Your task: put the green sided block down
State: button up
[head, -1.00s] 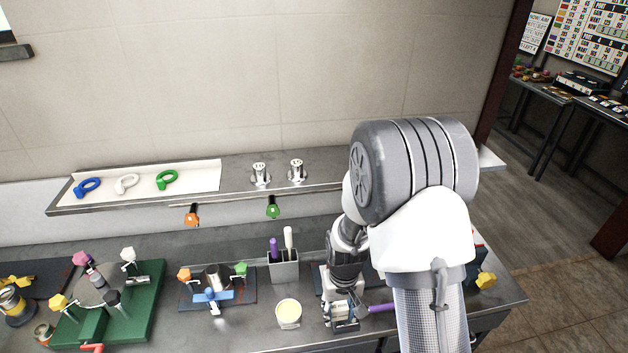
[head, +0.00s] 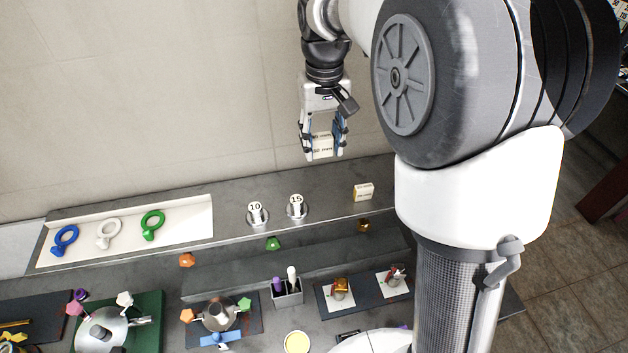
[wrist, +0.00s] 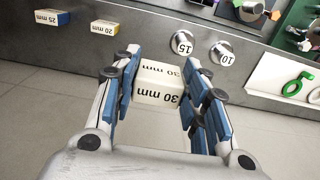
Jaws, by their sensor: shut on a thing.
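My gripper (head: 322,146) is shut on a white block (head: 322,145) marked 30 mm and holds it in the air above the shelf (head: 330,200), apart from it. In the wrist view the block (wrist: 158,82) sits between the blue finger pads and shows two white lettered faces. Its gripped sides are hidden by the pads, so I cannot see any green. A 20 mm block (wrist: 108,27) with a yellow side rests on the shelf; it also shows in the head view (head: 363,191). A 25 mm block (wrist: 52,17) with a blue side lies beside it.
Round metal pieces marked 10 (head: 257,213) and 15 (head: 296,206) stand on the shelf, left of the 20 mm block. A white mat (head: 185,213) holds blue, white and green rings. Bare shelf lies between the 15 piece and the 20 mm block.

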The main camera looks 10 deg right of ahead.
notch_tip(320, 180, down, 19)
jog(key=shift+w+f+b, duration=0.15)
jog(key=shift+f+b, duration=0.05)
jog(key=shift+b, duration=0.15)
dwell(0.3)
jog(key=o, duration=0.6)
jog(key=shift+f, duration=0.15)
jog(key=shift+o, duration=0.9)
